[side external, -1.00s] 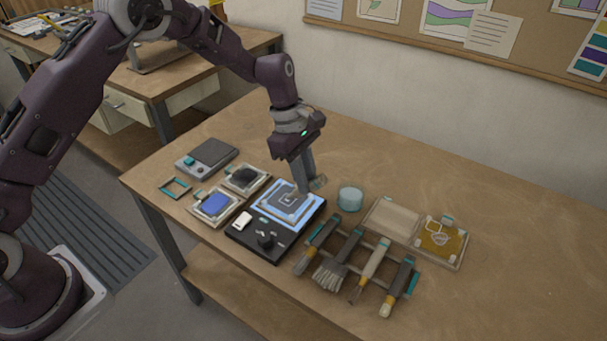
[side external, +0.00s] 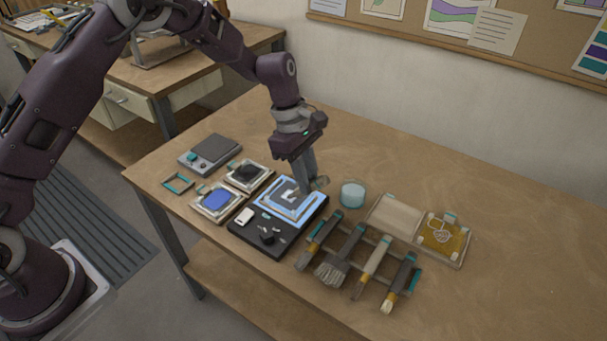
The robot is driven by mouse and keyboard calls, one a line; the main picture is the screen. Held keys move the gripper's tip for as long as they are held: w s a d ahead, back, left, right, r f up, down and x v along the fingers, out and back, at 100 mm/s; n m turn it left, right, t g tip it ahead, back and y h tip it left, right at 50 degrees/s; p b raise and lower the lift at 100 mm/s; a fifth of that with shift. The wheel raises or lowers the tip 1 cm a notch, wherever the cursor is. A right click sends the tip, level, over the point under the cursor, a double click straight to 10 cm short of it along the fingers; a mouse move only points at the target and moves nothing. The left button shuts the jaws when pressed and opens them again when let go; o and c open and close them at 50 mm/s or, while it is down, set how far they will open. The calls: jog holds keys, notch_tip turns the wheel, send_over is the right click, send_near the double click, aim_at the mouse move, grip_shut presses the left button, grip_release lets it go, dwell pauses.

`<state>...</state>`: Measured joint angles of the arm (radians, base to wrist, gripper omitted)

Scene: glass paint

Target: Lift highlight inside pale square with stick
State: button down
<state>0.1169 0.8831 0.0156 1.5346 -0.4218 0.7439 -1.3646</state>
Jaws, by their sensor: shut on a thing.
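The glass panel (side external: 268,207) lies on the black lit base (side external: 243,233), with a blue glow around its edge. A pale square (side external: 287,196) shows in the middle of the panel, with darker grey around it. My gripper (side external: 309,184) is over the right side of the panel, pointing down. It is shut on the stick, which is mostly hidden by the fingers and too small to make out. I cannot tell whether the stick's tip touches the glass.
A rack with several brushes and tools (side external: 345,262) lies in front on the right. A pale blue cup (side external: 352,194) stands right of my gripper. A tray with yellow paint (side external: 440,234) is further right. Blue (side external: 216,200) and black (side external: 247,175) paint trays and a scale (side external: 210,153) stand left.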

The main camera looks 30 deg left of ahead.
jog(key=shift+d, duration=0.1)
jog(key=shift+r, duration=2.55)
jog(key=shift+r, duration=0.1)
